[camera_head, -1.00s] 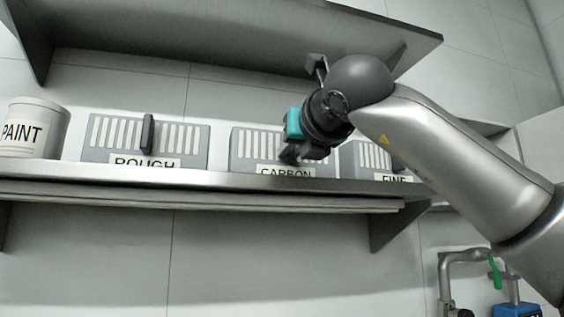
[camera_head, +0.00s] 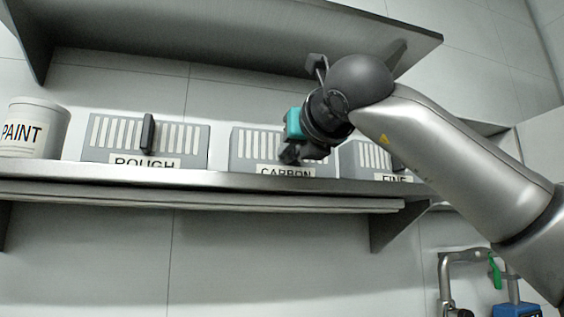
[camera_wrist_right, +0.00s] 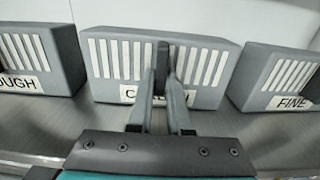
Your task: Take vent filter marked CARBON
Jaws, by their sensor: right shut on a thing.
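The vent filter marked CARBON (camera_head: 252,148) is a grey box with white slats and a white label, standing on the shelf between two like boxes. It also shows in the right wrist view (camera_wrist_right: 212,44), with its upright dark handle (camera_wrist_right: 161,62) at the middle of its front. My right gripper (camera_head: 290,155) is at the front of this filter. In the right wrist view the gripper's fingers (camera_wrist_right: 162,82) are shut on the handle and cover part of the label. The filter rests on the shelf. My left gripper is not in view.
The shelf (camera_head: 200,177) also holds the ROUGH filter (camera_head: 105,140) on the left, the FINE filter (camera_head: 350,158) on the right and a PAINT can (camera_head: 40,128) at far left. An upper shelf (camera_head: 230,45) hangs above. Narrow gaps separate the filters.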

